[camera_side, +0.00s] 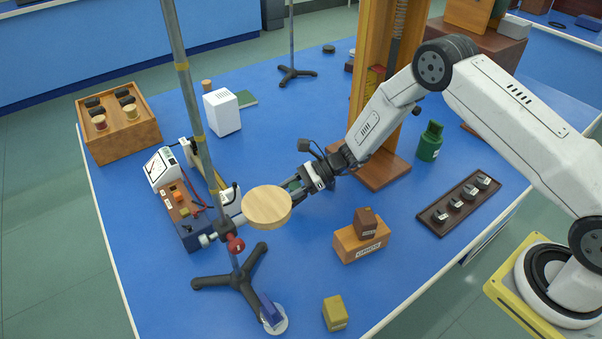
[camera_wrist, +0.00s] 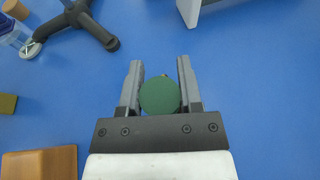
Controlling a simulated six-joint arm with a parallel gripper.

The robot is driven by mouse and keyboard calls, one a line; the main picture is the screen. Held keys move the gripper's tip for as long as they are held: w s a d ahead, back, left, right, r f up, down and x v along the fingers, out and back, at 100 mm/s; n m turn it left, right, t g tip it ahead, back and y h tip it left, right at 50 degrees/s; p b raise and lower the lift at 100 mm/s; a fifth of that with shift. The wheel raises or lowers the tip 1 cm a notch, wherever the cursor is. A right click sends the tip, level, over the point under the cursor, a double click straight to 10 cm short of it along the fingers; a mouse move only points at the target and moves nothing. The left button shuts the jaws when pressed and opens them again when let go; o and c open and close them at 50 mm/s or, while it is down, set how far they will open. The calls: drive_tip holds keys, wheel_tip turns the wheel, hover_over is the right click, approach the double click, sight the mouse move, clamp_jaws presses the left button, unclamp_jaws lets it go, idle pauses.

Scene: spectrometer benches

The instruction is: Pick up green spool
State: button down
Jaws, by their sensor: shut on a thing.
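My gripper (camera_wrist: 160,72) is shut on the green spool (camera_wrist: 160,96), which sits between the two grey fingers near the palm in the wrist view. Its round, dark green end faces the camera. In the side view my gripper (camera_side: 300,184) reaches in from the right over the blue table. Only a small green part of the spool (camera_side: 292,184) shows there between the fingers, just behind a round wooden disc. How far the spool is above the table is hard to tell.
The round wooden disc (camera_side: 267,204) stands close in front of my gripper, beside a metal stand (camera_side: 236,282) with a tall pole. A wooden tower (camera_side: 374,165) rises behind my wrist. Orange and brown blocks (camera_side: 360,242) lie nearer the front. A green bottle (camera_side: 430,143) stands to the right.

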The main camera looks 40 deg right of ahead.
drive_tip(key=shift+r, duration=3.05)
